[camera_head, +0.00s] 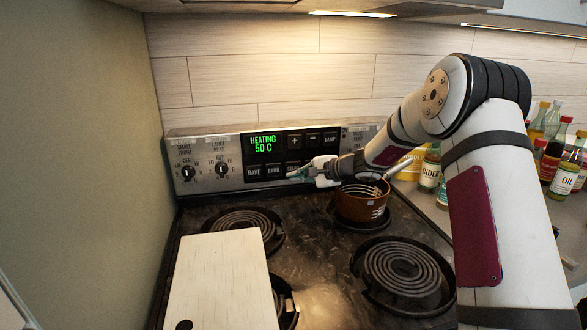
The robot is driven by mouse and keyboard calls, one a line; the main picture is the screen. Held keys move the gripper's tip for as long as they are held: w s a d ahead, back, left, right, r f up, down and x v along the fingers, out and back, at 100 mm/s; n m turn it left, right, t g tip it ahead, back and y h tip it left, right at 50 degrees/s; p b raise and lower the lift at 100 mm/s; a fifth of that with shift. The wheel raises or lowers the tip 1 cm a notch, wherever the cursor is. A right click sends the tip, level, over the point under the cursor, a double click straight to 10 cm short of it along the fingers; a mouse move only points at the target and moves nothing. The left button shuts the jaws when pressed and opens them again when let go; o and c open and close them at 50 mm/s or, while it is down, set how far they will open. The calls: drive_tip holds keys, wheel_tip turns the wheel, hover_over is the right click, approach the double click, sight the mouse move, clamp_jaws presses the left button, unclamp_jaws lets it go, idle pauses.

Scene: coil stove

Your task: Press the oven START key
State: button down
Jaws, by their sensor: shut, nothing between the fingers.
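The oven control panel (224,151) stands at the back of the coil stove. Its black display (264,144) reads "HEATING 50 C" in green. The lower key row shows BAKE (254,171) and BROIL (274,170); keys farther right are partly covered by my gripper. The upper row shows plus, minus and LAMP keys. I cannot make out a key marked START. My gripper (292,174) is shut and empty, its tips pointing left in front of the lower key row, just right of BROIL. I cannot tell whether the tips touch the panel.
A brown pot (362,204) sits on the back right coil, below my wrist. A pale board (225,285) covers much of the stove's left front. The front right coil (405,268) is bare. Bottles (562,180) stand on the right. Knobs (188,173) are on the panel's left.

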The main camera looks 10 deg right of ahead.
drive_tip(key=shift+s+p, duration=0.3)
drive_tip(key=shift+s, duration=1.1)
drive_tip(key=s+a+r+n+g, duration=0.2)
drive_tip(key=s+a+r+n, duration=0.15)
drive_tip(key=s, duration=0.35)
drive_tip(key=s+a+r+n+g+h, duration=0.1)
drive_tip(key=s+a+r+n, duration=0.1)
drive_tip(key=s+r, duration=0.4)
drive_tip(key=s+a+r+n+g, duration=0.2)
drive_tip(key=s+a+r+n, duration=0.1)
drive_tip(key=s, duration=0.6)
drive_tip(key=s+d+n+h, duration=0.2)
drive_tip(key=s+d+h, duration=0.1)
drive_tip(key=s, duration=1.1)
drive_tip(key=s+d+n+h, duration=0.3)
drive_tip(key=s+d, duration=0.3)
drive_tip(key=s, duration=0.8)
drive_tip(key=shift+s+f+g+h+p, duration=0.25)
drive_tip(key=shift+g+h+p, duration=0.2)
drive_tip(key=shift+h, duration=0.25)
